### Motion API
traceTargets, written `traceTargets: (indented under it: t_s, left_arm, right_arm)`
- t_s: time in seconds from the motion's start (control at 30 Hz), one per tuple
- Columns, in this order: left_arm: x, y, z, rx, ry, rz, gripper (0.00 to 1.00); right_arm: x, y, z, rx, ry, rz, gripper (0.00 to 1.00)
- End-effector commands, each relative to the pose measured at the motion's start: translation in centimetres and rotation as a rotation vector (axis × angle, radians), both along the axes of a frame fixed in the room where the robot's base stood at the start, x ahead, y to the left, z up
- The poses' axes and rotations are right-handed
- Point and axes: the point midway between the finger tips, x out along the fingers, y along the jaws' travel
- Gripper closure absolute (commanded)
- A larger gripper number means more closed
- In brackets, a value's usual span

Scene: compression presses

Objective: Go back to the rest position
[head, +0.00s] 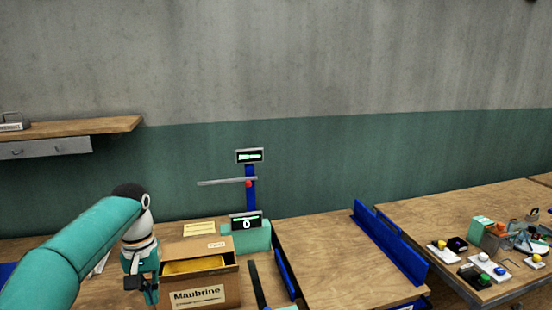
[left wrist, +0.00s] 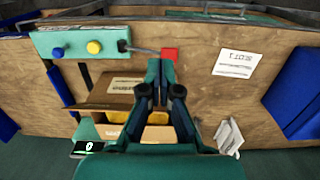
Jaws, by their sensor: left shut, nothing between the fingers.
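My left gripper (head: 148,292) hangs at the left end of the near bench, just left of an open cardboard box labelled "Maubrine" (head: 222,292). In the left wrist view the gripper (left wrist: 161,66) has its fingers together, with nothing between them. The box (left wrist: 97,113) also shows there, partly hidden behind the fingers, with a yellow item (left wrist: 117,116) inside. My right gripper is in neither view.
A blue press column (head: 250,200) with displays stands behind the box. A teal panel with blue and yellow buttons (left wrist: 75,46) shows in the left wrist view. Blue rails (head: 390,243) edge the middle bench (head: 325,260), whose top is clear. Small parts crowd the right bench (head: 430,212).

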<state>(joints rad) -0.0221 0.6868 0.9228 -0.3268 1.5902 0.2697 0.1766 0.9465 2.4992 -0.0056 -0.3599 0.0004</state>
Motion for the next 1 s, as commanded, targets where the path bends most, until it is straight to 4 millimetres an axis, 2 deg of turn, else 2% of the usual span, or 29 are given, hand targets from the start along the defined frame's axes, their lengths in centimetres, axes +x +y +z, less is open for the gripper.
traceTargets:
  t_s: [0.27,0.37,0.47,0.57,0.67,0.7,0.77,0.8,0.9,1.0]
  left_arm:
    - [0.8,-2.2,-6.9,-0.047,-0.009,-0.069,1.00]
    - [0.7,-3.3,-10.1,-0.072,-0.015,-0.093,1.00]
    - [0.1,-4.7,-13.8,-0.105,-0.023,-0.118,1.00]
    - [-1.3,-6.5,-18.5,-0.150,-0.029,-0.140,1.00]
    - [-4.1,-8.8,-24.0,-0.207,-0.038,-0.154,1.00]
    - [-5.6,-9.7,-26.1,-0.230,-0.046,-0.154,1.00]
    - [-8.3,-11.1,-29.0,-0.263,-0.055,-0.150,1.00]
    - [-10.2,-11.9,-30.6,-0.282,-0.061,-0.142,1.00]
    - [-15.2,-13.5,-33.7,-0.315,-0.076,-0.117,1.00]
    - [-19.8,-14.5,-35.4,-0.329,-0.088,-0.088,1.00]
  right_arm:
    - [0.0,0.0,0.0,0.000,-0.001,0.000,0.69]
    - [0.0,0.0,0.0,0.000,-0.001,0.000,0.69]
    - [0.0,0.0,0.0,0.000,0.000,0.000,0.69]
    - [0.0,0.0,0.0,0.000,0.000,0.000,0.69]
    - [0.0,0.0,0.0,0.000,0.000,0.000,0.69]
    - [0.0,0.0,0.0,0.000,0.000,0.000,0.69]
    - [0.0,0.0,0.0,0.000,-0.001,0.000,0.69]
    - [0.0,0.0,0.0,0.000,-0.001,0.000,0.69]
    - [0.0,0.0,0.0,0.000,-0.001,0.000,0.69]
    - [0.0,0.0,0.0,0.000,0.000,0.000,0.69]
